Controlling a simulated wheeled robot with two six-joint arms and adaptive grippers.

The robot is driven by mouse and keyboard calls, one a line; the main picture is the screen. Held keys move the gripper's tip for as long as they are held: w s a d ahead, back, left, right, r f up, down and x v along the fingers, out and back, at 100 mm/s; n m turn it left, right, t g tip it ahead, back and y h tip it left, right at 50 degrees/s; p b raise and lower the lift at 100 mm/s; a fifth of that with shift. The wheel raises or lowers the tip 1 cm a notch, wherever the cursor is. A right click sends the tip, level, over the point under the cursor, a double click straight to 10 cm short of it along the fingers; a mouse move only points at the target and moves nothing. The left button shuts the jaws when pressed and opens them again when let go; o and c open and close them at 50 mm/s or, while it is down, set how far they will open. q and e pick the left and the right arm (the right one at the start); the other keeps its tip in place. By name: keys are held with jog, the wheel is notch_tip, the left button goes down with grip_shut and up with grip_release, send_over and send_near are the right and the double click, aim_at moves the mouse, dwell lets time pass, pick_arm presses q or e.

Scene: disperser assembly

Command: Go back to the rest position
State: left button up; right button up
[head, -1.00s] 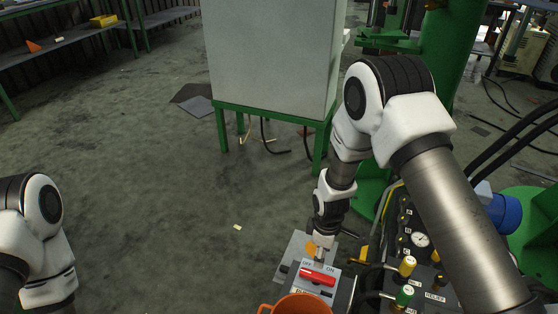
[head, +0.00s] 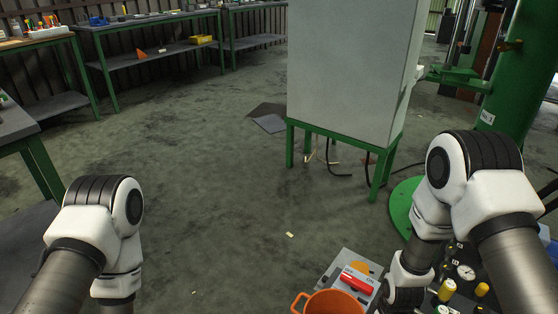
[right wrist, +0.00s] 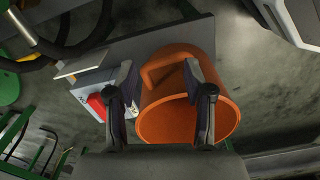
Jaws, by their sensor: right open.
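My right arm stands at the right in the head view, its wrist low beside the switch box; its fingertips do not show there. In the right wrist view my right gripper (right wrist: 160,85) is open and empty, its fingers apart in front of an orange mug (right wrist: 210,115). The mug also shows at the bottom of the head view (head: 325,303). The switch panel with a red handle (head: 356,283) and OFF and ON labels is beside the mug. The red handle also shows in the right wrist view (right wrist: 96,106). My left arm is at the lower left; its gripper is out of frame.
A grey cabinet on a green stand (head: 345,75) is ahead. A control panel with a gauge (head: 465,271) and knobs is at lower right, partly behind my right arm. Workbenches (head: 150,20) line the back left.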

jog(key=s+f+m, duration=0.3)
jog(key=s+m, duration=0.5)
jog(key=s, duration=1.1)
pick_arm(q)
notch_tip(320, 180, up, 21)
jog(key=p, duration=2.1)
jog(key=shift+r, duration=0.2)
pick_arm(e)
notch_tip(320, 180, up, 21)
jog(key=shift+w+d+r, duration=0.15)
jog(key=shift+d+r, duration=0.05)
pick_arm(q)
jog(key=shift+s, duration=0.15)
